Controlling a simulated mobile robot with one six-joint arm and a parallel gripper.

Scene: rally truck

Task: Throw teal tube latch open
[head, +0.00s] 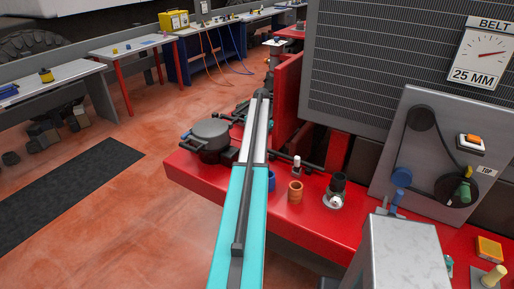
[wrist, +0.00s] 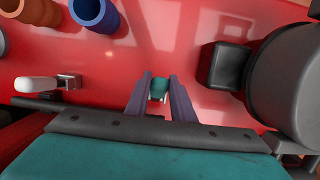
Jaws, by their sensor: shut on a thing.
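In the wrist view my gripper (wrist: 159,90) has its two purple-grey fingers on either side of a small teal piece (wrist: 159,86) with a pale lower part. The fingers are shut on it, just over the red bench top. This piece appears to be the teal tube latch; its base and hinge are mostly hidden, so I cannot tell whether it is open. In the head view my own teal arm covers the gripper and the latch.
The red bench (head: 330,220) bears a dark round pot (head: 209,134), an orange ring (head: 295,191), a blue ring (head: 271,180) and a white-tipped lever (head: 297,162). In the wrist view the lever (wrist: 38,84) is left and the pot (wrist: 290,85) close right.

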